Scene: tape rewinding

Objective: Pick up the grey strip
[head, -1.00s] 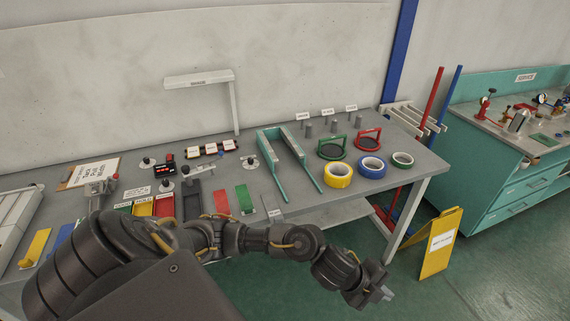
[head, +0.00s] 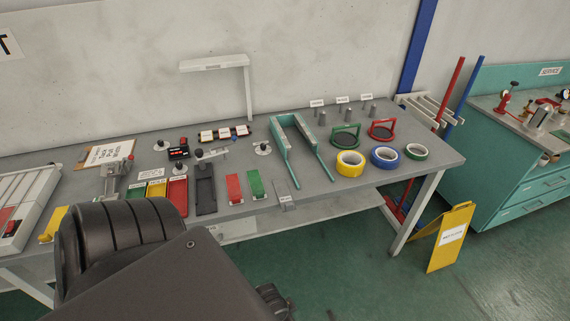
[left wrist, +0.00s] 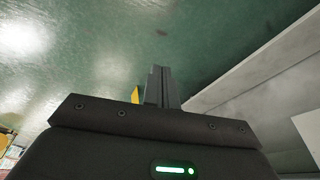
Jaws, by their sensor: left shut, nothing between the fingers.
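The grey strip (head: 283,188) lies on the grey bench near its front edge, just right of a green strip, with a small label at its near end. My left gripper (left wrist: 160,88) shows in the left wrist view, its fingers together with nothing between them, above the green floor. In the head view my arm's large black links cover the lower left, and the left gripper is out of sight there. The grey strip is not seen in the left wrist view. My right gripper is in neither view.
Red (head: 234,189) and green (head: 256,184) strips and a dark tray (head: 205,190) lie left of the grey strip. A teal U-shaped frame (head: 283,150) stands behind it. Yellow (head: 350,163), blue and green tape rolls sit to the right. A yellow floor sign (head: 451,237) stands beyond the bench.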

